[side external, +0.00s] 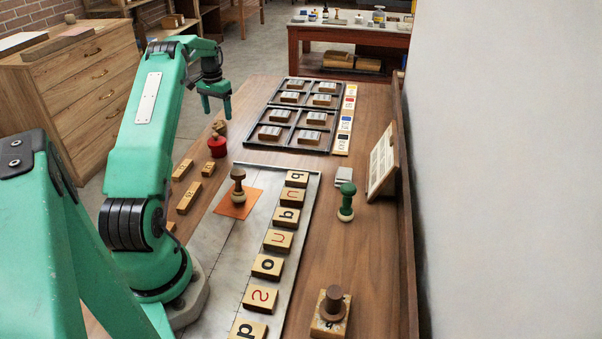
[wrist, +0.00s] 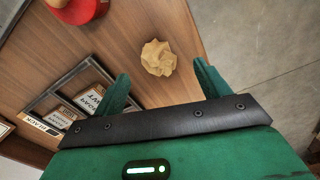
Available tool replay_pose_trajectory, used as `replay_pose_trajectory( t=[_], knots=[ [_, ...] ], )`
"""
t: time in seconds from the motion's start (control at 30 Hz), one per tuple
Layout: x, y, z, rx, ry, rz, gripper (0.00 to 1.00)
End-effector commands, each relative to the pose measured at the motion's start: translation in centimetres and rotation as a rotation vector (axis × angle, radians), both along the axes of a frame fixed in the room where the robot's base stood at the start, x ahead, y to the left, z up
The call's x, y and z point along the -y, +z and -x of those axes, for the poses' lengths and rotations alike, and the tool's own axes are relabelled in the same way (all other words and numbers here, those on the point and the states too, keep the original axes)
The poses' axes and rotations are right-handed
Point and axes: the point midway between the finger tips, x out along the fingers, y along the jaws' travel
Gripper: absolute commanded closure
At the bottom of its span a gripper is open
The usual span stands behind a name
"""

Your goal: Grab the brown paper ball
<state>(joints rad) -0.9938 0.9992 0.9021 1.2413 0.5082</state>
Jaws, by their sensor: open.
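The brown paper ball (wrist: 158,58) is crumpled and tan. It lies on the wooden table, in line with the gap between my fingers in the wrist view. In the side view the paper ball (side external: 220,127) is a small tan shape near the table's left edge, just below my gripper (side external: 217,110). My gripper is open and empty, with its fingers pointing down above the ball. In the wrist view my gripper (wrist: 161,70) shows one finger to each side of the ball, apart from it.
A red object (side external: 217,146) stands close to the ball. A black divided tray (side external: 269,152) with labelled blocks lies to the right. A metal plate (side external: 222,232) holds lettered blocks and a wooden stamp (side external: 238,187). The table edge and floor are near the ball.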

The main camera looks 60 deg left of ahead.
Motion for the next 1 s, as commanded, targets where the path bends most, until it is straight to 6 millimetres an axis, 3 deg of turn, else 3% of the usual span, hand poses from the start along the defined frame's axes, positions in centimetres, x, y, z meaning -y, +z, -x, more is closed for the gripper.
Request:
replay_pose_trajectory(
  t=[0.37, 0.8, 1.0],
  knots=[
    [0.0, -1.1, 0.0, 0.000, 0.000, 0.000, 0.25],
    [0.1, -5.5, -0.2, 0.000, 0.000, 0.001, 0.25],
    [0.1, -5.9, -0.2, 0.000, 0.000, -0.001, 0.25]
  ],
)
